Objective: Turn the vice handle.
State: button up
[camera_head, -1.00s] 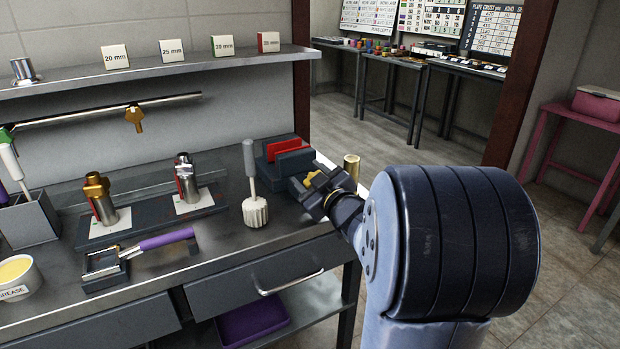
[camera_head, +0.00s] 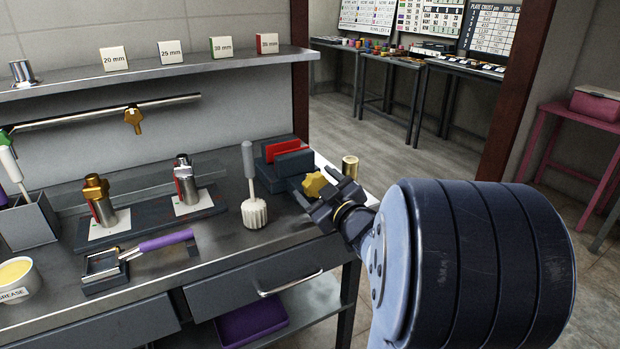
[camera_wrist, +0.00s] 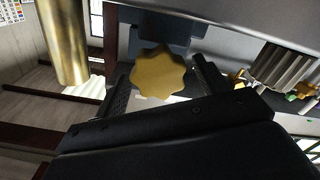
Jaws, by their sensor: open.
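The vice (camera_head: 285,165) is a dark block with red jaw faces at the right end of the bench. Its handle is a yellow star-shaped knob (camera_head: 314,184) on the side toward me. My gripper (camera_head: 327,199) is open just in front of the knob. In the wrist view the knob (camera_wrist: 158,74) shows between the two fingers (camera_wrist: 160,88), with no clear contact. The dark vice body (camera_wrist: 165,30) shows behind it. Part of the vice is hidden by the gripper in the head view.
A brass cylinder (camera_head: 350,167) stands close to the gripper at the bench's right end. A purple-handled tool (camera_head: 166,241) lies further left. The floor right of the bench is open.

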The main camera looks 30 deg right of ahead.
jog(key=s, duration=0.7)
jog(key=shift+p, duration=0.4)
jog(key=shift+d, duration=0.1)
jog(key=w+m+p, duration=0.2)
jog(key=w+m, duration=0.1)
jog(key=w, duration=0.1)
jog(key=w+m+p, duration=0.2)
jog(key=w+m, duration=0.2)
jog(key=shift+w+f+p, duration=0.2)
jog(key=shift+w+p, duration=0.2)
jog(key=shift+c, duration=0.4)
jog(key=c, duration=0.9)
